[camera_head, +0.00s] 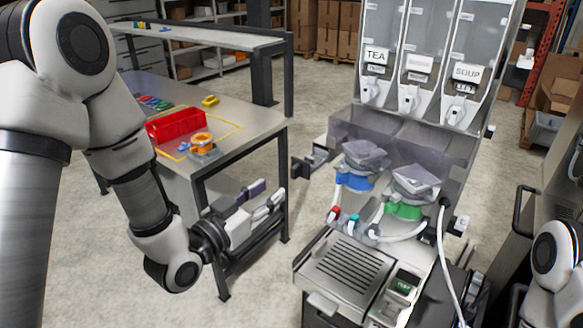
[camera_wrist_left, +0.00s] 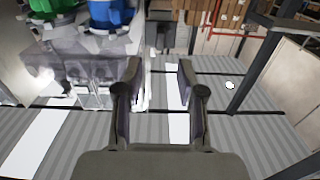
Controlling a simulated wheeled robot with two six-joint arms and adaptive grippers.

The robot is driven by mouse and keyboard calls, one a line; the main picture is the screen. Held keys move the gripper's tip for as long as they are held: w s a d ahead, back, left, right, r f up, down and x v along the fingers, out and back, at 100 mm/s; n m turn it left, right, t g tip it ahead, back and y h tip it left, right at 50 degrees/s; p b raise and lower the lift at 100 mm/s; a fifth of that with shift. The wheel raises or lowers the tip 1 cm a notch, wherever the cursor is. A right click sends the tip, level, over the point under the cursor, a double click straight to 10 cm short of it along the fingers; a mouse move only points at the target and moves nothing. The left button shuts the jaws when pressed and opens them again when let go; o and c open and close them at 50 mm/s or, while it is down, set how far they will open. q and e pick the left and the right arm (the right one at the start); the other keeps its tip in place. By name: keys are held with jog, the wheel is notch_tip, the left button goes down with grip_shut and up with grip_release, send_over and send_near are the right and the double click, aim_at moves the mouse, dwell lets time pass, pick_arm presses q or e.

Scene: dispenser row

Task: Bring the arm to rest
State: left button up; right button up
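My left arm (camera_head: 130,170) comes in from the left and bends down in front of the work table. My left gripper (camera_head: 264,202) points right, between the table and the dispenser, with its fingers apart and nothing between them. In the left wrist view the two fingers (camera_wrist_left: 160,78) stand apart with an empty gap between them. Part of my right arm (camera_head: 553,255) shows at the right edge. Its gripper is out of view.
The dispenser (camera_head: 345,270) stands right of my left gripper, with blue (camera_head: 355,182) and green (camera_head: 404,211) parts and a hose (camera_head: 452,260). The table (camera_head: 235,135) behind bears a red bin (camera_head: 175,126) and an orange item (camera_head: 201,140). Floor shows between them.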

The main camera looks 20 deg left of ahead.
pick_arm(q)
jog(key=s+f+n+g+y+b, duration=0.1)
jog(key=s+f+g, duration=0.3)
jog(key=f, duration=1)
jog(key=s+f+g+y, duration=0.25)
jog(key=s+f, duration=0.25)
jog(key=f, duration=0.8)
jog(key=s+a+f+n+g+y, duration=0.1)
jog(key=s+a+f+g, duration=0.1)
jog(key=s+f+g, duration=0.3)
jog(key=s+a+f+n+g+y, duration=0.1)
jog(key=s+f+g, duration=0.4)
jog(key=s, duration=0.8)
notch_tip(320, 180, down, 3)
jog(key=shift+s+a+f+n+y, duration=0.1)
jog(key=shift+s+a+n+y, duration=0.2)
jog(key=shift+a+n, duration=0.5)
